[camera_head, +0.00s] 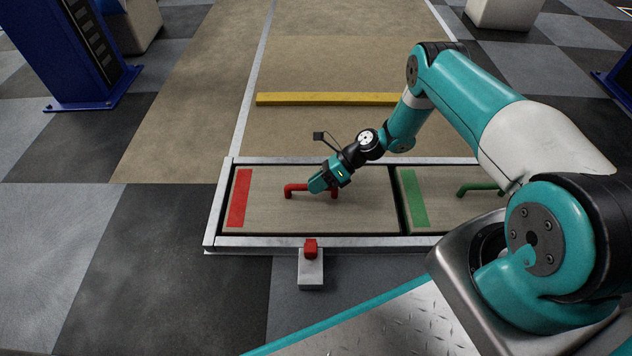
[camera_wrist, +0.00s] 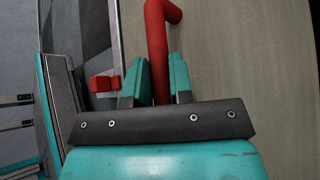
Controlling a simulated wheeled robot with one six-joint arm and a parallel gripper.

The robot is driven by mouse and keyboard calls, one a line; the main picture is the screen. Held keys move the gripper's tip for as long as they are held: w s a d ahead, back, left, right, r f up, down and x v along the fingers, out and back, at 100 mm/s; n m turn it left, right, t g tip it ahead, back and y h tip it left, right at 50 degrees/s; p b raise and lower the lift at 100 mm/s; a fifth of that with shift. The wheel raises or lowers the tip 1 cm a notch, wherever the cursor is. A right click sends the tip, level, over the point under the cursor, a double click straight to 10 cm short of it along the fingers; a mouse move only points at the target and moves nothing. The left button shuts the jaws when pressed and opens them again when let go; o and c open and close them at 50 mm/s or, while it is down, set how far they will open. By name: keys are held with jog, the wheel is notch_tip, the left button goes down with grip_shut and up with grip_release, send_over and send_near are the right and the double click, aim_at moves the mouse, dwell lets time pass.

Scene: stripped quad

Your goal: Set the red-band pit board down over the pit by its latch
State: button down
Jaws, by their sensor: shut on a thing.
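The red-band pit board (camera_head: 270,212) is a pale wood-grain panel with a red stripe at its left end and a red bar handle (camera_head: 296,188). It lies flat inside the metal pit frame (camera_head: 217,205), on the left side. My gripper (camera_head: 317,186) is at the handle, with its fingers shut on the red bar; the wrist view also shows the bar (camera_wrist: 158,60) between the two fingers. The red latch (camera_head: 310,248) sits on a small pale block at the frame's front edge. It also shows left of the fingers in the wrist view (camera_wrist: 103,83).
A green-band board (camera_head: 414,200) with a green handle lies to the right in the same frame, across a dark gap. A yellow bar (camera_head: 325,99) lies on the floor behind. A blue post (camera_head: 80,55) stands at the upper left. Checkered floor is clear at left.

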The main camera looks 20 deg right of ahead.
jog(key=c, duration=1.4)
grip_release()
jog(key=shift+f, duration=0.2)
jog(key=shift+c, duration=0.2)
jog(key=o, duration=0.4)
jog(key=shift+r, duration=0.1)
jog(key=shift+r, duration=0.1)
